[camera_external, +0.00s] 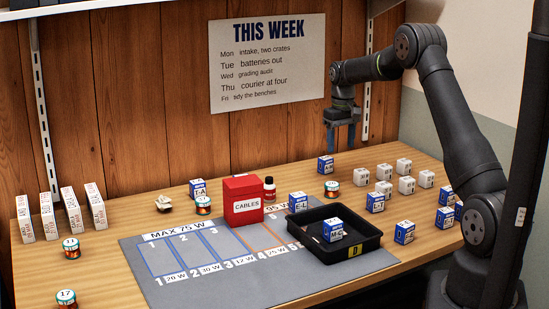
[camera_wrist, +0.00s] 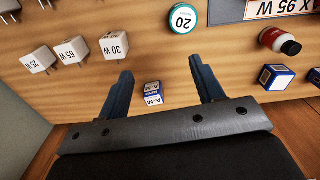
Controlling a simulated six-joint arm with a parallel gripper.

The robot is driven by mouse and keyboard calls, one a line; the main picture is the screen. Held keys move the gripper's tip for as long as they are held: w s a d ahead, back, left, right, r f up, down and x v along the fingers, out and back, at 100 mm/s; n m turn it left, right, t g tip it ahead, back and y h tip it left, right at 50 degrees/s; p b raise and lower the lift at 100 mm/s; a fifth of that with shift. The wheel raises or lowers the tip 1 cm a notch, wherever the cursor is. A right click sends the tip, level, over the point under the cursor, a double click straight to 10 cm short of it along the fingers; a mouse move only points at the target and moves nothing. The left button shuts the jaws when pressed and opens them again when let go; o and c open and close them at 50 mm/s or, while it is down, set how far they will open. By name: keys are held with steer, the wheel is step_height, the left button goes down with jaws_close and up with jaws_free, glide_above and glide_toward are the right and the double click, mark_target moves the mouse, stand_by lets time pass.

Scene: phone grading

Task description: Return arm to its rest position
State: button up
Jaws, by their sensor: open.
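My gripper (camera_external: 341,122) is raised above the back of the wooden bench (camera_external: 130,215), its fingers pointing down. It is open and empty. In the wrist view my gripper (camera_wrist: 165,85) shows its two blue fingers spread apart, with a small blue and white box (camera_wrist: 152,92) on the bench below, seen between them and apart from them. That view looks down on the bench from above. My arm bends up and over from its base at the right.
A black tray (camera_external: 365,250) holds a blue and white box (camera_external: 333,230). A red CABLES box (camera_external: 242,200) stands on the grey mat (camera_external: 190,290). White cubes (camera_external: 405,185) stand at the back right.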

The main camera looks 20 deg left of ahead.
steer(key=shift+w+a+f, duration=0.2)
steer(key=shift+w+a, duration=0.1)
steer(key=shift+w, duration=0.5)
steer(key=shift+w+a+f, duration=0.15)
steer(key=shift+w+a, duration=0.15)
steer(key=shift+w, duration=0.5)
